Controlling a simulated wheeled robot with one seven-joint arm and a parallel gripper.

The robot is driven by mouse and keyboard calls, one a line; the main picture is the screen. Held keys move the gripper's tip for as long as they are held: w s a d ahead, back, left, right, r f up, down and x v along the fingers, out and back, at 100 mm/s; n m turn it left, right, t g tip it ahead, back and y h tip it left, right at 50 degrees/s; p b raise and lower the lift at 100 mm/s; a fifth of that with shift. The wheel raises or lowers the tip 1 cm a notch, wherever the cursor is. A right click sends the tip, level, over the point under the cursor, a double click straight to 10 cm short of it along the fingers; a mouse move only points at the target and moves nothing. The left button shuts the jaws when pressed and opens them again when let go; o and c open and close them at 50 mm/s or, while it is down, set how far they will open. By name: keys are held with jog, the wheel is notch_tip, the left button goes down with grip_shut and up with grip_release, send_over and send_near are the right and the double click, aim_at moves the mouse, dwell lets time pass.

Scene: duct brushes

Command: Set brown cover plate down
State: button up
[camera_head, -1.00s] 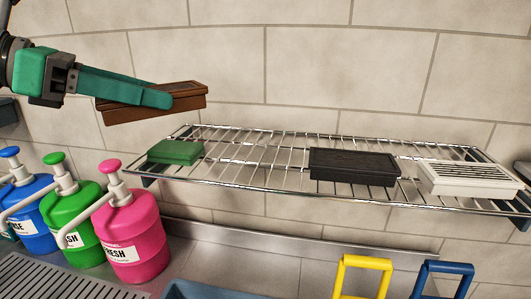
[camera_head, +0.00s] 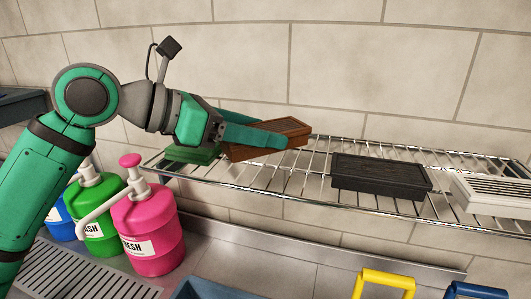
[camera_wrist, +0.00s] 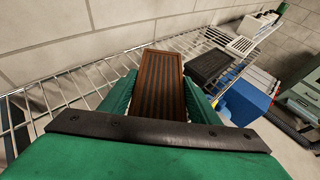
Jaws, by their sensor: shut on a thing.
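The brown cover plate (camera_head: 268,136) is a flat ribbed block. My gripper (camera_head: 262,138) is shut on it, with a green finger along its near side. In the head view the plate is slightly tilted and overlaps the left part of the wire rack (camera_head: 308,183). I cannot tell whether it touches the wires. In the wrist view the brown plate (camera_wrist: 162,85) lies between my two fingers (camera_wrist: 160,98), its ribs running away from the camera, above the rack's wires (camera_wrist: 85,85).
A green block (camera_head: 190,155) sits on the rack left of the plate, partly hidden. A black cover (camera_head: 382,177) and a white vent cover (camera_head: 495,193) sit to the right. Bare wires lie between the brown plate and the black cover. Pump bottles, including a pink one (camera_head: 148,230), stand below left.

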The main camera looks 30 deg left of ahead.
aim_at(265, 170)
jog(key=shift+w+d+f, duration=0.25)
jog(key=shift+d+f, duration=0.05)
jog(key=shift+f, duration=0.1)
jog(key=shift+w+d+f, duration=0.1)
jog(key=shift+w+f, duration=0.05)
jog(key=shift+f, duration=0.8)
jog(key=shift+w+d+f, duration=0.1)
jog(key=shift+f, duration=0.8)
jog(key=shift+f, duration=0.1)
jog(key=o, duration=1.3)
jog(key=shift+c, duration=0.2)
jog(key=v, duration=1.2)
